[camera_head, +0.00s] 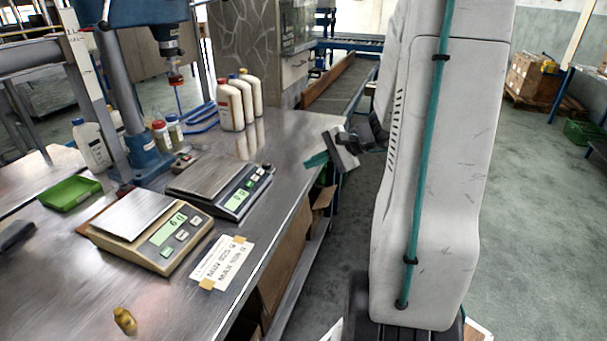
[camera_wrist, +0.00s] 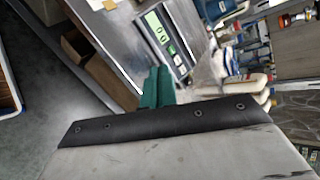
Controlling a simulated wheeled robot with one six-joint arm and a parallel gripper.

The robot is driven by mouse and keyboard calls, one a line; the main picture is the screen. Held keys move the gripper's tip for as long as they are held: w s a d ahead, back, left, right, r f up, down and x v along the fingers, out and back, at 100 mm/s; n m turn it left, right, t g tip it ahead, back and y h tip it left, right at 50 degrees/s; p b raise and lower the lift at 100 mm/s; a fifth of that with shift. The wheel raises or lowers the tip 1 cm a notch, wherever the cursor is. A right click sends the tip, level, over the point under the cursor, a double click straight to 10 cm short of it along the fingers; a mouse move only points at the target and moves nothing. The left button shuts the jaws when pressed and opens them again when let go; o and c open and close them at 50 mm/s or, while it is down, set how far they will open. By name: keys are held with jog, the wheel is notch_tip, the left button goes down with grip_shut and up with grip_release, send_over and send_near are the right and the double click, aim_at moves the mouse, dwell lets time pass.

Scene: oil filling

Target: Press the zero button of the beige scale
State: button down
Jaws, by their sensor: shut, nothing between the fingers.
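The beige scale (camera_head: 122,248) sits on the metal bench at the left in the head view. The button labels are too small to read. My gripper (camera_head: 316,160) is at the bench's right edge, well to the right of the beige scale and apart from it. Its green fingers also show in the wrist view (camera_wrist: 156,88), shut and empty. I cannot make out the beige scale in the wrist view.
A dark scale (camera_head: 232,204) stands just behind and right of the beige one, nearer my gripper; a lit display shows in the wrist view (camera_wrist: 158,30).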

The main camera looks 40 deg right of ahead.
jog(key=s+a+r+n+g, duration=0.2)
jog(key=a+r+n, duration=0.1)
jog(key=a, duration=0.4)
jog(key=s+a+r+n+g, duration=0.2)
jog(key=a+n+g, duration=0.1)
jog(key=a, duration=0.4)
jog(key=s+a+r+n+g, duration=0.2)
jog(key=s+a+r+n, duration=0.1)
jog(key=a, duration=0.3)
jog(key=s+a+r+n+h, duration=0.1)
jog(key=s+a+n+h, duration=0.1)
jog(key=s, duration=0.4)
jog(key=s+a+r+n+h, duration=0.2)
jog(key=s+a+n+h, duration=0.1)
jog(key=s+n+h, duration=0.1)
jog(key=shift+s+n+g+h, duration=0.4)
jog(key=shift+s+n, duration=0.1)
jog(key=shift+s, duration=0.85)
